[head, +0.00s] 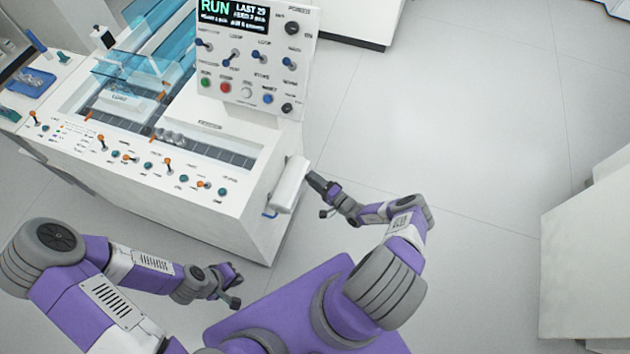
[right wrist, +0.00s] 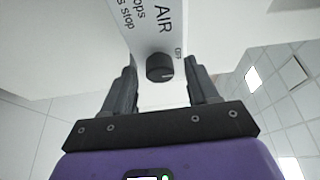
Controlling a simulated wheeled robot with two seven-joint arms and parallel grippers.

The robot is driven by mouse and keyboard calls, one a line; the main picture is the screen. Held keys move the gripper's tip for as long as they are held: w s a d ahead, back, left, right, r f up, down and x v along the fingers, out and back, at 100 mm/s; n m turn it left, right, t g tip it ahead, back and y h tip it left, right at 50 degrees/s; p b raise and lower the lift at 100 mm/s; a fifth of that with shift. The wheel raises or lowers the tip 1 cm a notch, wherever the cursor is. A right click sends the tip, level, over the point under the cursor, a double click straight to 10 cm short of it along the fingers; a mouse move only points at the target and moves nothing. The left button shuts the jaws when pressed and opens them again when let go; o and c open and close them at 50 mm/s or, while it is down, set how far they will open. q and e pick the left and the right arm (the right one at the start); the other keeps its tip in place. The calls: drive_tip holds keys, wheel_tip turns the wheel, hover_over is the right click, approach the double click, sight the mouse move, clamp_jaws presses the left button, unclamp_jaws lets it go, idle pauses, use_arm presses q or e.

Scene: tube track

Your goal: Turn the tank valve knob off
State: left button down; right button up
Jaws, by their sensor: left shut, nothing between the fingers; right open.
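In the right wrist view a dark round knob (right wrist: 160,67) sits on a white face marked "AIR", with a short "OFF"-like mark beside it that I cannot read surely. No lettering I can read calls it the tank valve. My right gripper (right wrist: 162,82) is open, its fingers on either side of the knob with visible gaps. In the head view my right gripper (head: 314,181) is at the white box (head: 290,184) on the machine's right end; the knob is hidden there. My left gripper (head: 234,290) is shut and empty, low in front of the machine.
The white machine (head: 235,222) bears a row of orange levers and teal knobs along its front edge. An upright control panel (head: 255,70) shows "RUN" and has more knobs and buttons. A white cabinet (head: 590,260) stands at right. The floor between is clear.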

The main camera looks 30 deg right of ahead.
drive_tip(key=p+v, duration=0.1)
drive_tip(key=v, duration=0.6)
drive_tip(key=shift+s, duration=0.2)
